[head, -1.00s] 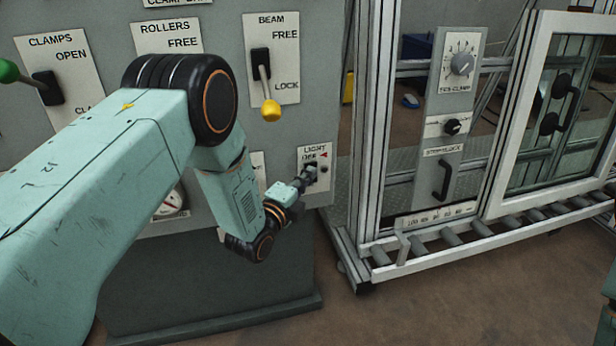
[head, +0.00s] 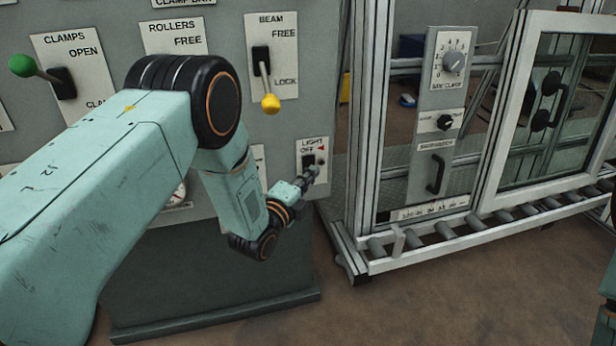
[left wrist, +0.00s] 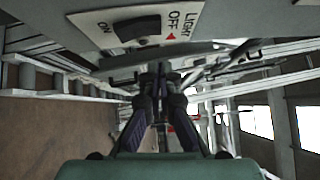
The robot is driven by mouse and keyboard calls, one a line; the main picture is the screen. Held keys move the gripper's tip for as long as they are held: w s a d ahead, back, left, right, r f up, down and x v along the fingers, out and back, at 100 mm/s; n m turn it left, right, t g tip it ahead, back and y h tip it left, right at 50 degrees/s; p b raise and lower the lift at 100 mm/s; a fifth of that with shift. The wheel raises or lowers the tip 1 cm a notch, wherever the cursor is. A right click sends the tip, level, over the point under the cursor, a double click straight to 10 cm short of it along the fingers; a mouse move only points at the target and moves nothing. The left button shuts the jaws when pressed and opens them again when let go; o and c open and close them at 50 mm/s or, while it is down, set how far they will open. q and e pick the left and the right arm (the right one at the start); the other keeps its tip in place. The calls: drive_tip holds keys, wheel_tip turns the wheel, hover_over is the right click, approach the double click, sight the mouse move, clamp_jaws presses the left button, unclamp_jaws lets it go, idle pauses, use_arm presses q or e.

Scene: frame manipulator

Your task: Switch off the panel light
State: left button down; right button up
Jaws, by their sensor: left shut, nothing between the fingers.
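The light switch plate (head: 314,149) is on the lower right of the grey panel, marked LIGHT and OFF with a red arrow. Its black rocker (head: 307,161) shows just above my left gripper (head: 312,172). In the left wrist view the rocker (left wrist: 137,28) lies between the words ON and OFF, at the top of the picture. There my left gripper (left wrist: 158,72) is shut and empty, its tips below the plate in the picture. I cannot tell whether it touches the plate. My right gripper is not in view.
The beam lever (head: 270,102) with a yellow knob is above the switch. The clamps lever (head: 22,66) has a green knob. A metal frame with a roller track (head: 470,231) stands to the right. Brown floor (head: 430,300) in front is clear.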

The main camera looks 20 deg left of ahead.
use_arm(q)
drive_tip(key=r+p+v, duration=0.1)
drive_tip(key=p+v, duration=0.2)
drive_tip(key=v, duration=0.6)
drive_tip(key=shift+s+r+p, duration=0.2)
drive_tip(key=shift+s+p, duration=0.1)
drive_tip(key=shift+s, duration=0.15)
drive_tip(key=shift+a, duration=0.2)
drive_tip(key=shift+d, duration=0.1)
